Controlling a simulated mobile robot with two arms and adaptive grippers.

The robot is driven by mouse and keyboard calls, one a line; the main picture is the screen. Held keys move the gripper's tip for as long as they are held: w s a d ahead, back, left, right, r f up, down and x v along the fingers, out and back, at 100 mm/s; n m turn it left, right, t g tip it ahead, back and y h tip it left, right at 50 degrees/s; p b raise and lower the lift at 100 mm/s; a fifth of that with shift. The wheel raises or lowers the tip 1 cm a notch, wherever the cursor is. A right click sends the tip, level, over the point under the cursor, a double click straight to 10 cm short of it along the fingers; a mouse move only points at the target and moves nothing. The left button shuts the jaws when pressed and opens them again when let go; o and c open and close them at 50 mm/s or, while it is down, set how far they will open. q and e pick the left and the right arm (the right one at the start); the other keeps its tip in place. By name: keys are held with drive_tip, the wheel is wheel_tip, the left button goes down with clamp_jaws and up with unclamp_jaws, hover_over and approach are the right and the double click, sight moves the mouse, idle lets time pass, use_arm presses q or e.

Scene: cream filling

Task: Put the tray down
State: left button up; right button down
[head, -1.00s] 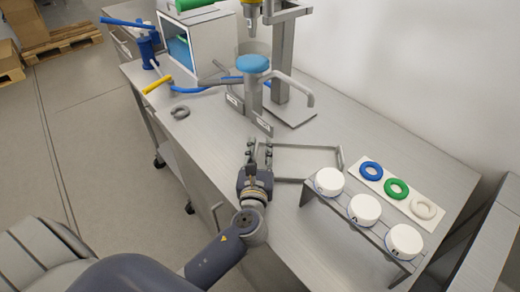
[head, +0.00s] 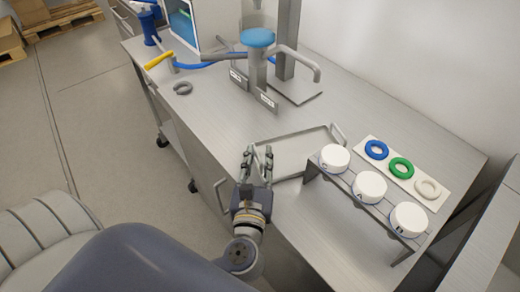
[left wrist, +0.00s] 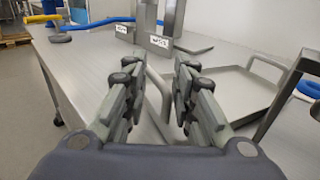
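The grey metal tray (head: 300,150) lies flat and empty on the steel table, left of the rack of white round pieces. It also shows at the right of the left wrist view (left wrist: 237,93). My left gripper (head: 258,156) is at the tray's near left end. Its fingers stand apart, with a clear gap between them in the left wrist view (left wrist: 155,85). The tray's bent handle (left wrist: 158,92) shows in that gap, not clamped by the fingers. My right gripper is in no view.
A rack with white round pieces (head: 369,186) stands close to the tray's right. Behind it, a white board carries blue (head: 376,150), green (head: 401,167) and white rings. A machine with a blue disc (head: 257,37) stands at the back. A grey ring (head: 183,88) lies left.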

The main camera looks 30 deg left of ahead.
use_arm(q)
drive_tip(key=o, duration=1.8)
drive_tip(key=shift+c, duration=0.2)
drive_tip(key=shift+o, duration=0.2)
drive_tip(key=shift+s+d, duration=0.1)
drive_tip(key=shift+s, duration=0.1)
drive_tip(key=shift+s+d, duration=0.15)
drive_tip(key=shift+s, duration=0.15)
drive_tip(key=v, duration=1.1)
